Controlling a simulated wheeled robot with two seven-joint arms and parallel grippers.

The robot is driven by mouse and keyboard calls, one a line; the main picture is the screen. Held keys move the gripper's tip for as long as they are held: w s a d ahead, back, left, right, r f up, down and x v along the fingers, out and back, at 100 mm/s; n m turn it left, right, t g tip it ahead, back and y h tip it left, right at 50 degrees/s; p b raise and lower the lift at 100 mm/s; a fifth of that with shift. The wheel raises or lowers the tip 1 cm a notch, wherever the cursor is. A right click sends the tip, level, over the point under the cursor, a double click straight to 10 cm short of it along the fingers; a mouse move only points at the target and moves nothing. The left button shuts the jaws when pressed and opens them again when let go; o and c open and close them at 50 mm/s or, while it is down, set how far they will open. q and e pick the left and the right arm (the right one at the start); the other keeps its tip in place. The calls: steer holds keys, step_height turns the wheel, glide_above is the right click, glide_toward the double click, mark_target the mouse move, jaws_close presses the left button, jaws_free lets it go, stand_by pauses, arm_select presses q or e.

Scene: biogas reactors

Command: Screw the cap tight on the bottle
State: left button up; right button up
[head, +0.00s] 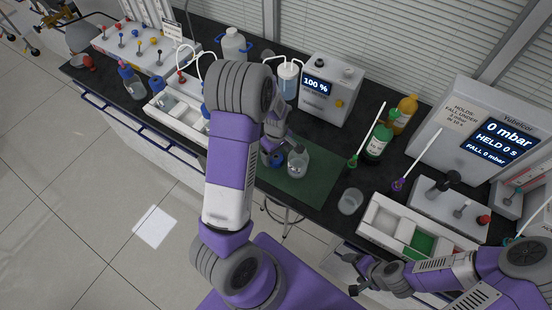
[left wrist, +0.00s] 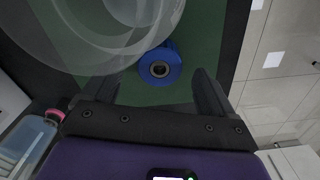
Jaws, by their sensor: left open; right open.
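A clear glass bottle (head: 298,163) stands on the green mat (head: 310,187), and it looms large at the top left of the left wrist view (left wrist: 115,35). No cap shows on its mouth in the head view. A blue cap (head: 276,158) is on the mat beside the bottle; the left wrist view shows it (left wrist: 160,65) with a dark round centre. My left gripper (left wrist: 158,92) is open and empty, with the cap ahead between its fingers; in the head view the gripper is partly hidden by my arm. My right gripper (head: 366,280) is open at the bench's front edge, apart from the bottle.
A white pump box (head: 325,88) stands behind the mat. A green bottle (head: 377,142) and an orange bottle (head: 403,112) stand to the right, with a small clear cup (head: 350,201) nearer. White trays (head: 380,237) flank the mat. The mat's front part is clear.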

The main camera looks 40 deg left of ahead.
arm_select(q)
step_height(320, 180, down, 2)
stand_by(0.4)
steer(key=c, duration=1.1)
